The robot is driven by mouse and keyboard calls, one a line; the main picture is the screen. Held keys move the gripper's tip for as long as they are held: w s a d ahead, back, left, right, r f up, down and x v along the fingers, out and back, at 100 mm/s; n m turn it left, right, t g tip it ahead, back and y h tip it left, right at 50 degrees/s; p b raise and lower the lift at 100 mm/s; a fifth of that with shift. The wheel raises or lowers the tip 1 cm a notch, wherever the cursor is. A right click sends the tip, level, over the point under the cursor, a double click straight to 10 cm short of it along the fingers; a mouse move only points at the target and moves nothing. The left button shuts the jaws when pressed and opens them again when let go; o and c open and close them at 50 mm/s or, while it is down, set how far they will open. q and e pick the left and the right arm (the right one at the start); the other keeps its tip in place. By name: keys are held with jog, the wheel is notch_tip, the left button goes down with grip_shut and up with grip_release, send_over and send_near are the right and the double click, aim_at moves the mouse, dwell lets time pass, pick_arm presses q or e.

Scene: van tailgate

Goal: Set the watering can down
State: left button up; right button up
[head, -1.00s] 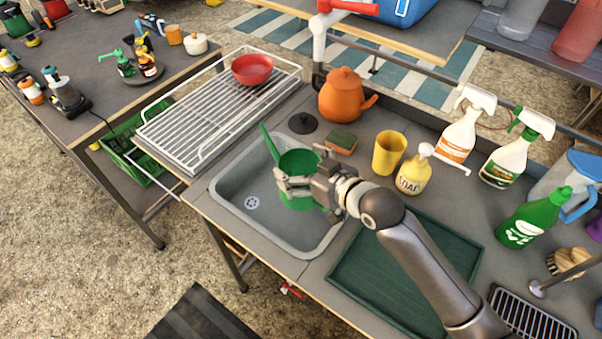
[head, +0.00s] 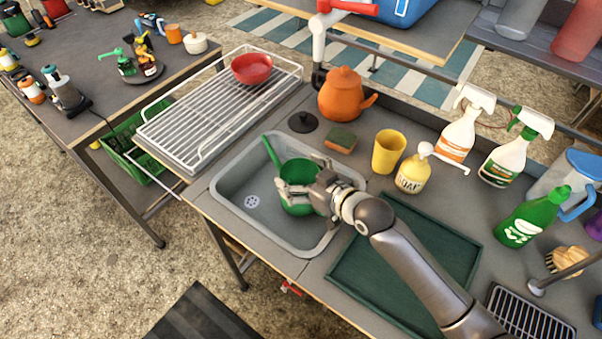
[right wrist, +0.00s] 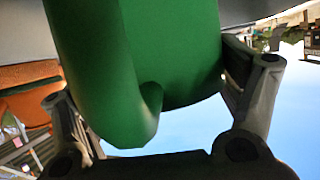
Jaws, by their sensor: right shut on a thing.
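The green watering can (head: 296,172) is upright, in or just above the grey sink basin (head: 228,188), with its spout pointing up to the left. My right gripper (head: 300,194) is shut on the can from its right side. In the right wrist view, the can's green body and handle (right wrist: 150,60) fill the space between the two fingers. I cannot tell whether the can's base touches the sink floor. My left gripper is not in view.
A wire drying rack with a red bowl (head: 252,68) stands left of the sink. An orange kettle (head: 343,96), a sponge (head: 341,140), a yellow cup (head: 388,152) and a soap bottle (head: 413,175) stand behind it. A dark green tray (head: 350,275) lies to the right.

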jog(key=shift+s+f, duration=0.1)
jog(key=shift+f, duration=0.1)
jog(key=o, duration=1.2)
jog(key=shift+f, duration=0.1)
jog(key=shift+c, duration=0.2)
jog(key=shift+f, duration=0.1)
jog(key=shift+s, duration=0.1)
jog(key=shift+r, duration=0.45)
jog(key=v, duration=1.2)
jog(key=shift+w+r+b, duration=0.2)
jog(key=shift+r+b, duration=0.1)
jog(key=shift+r, duration=0.05)
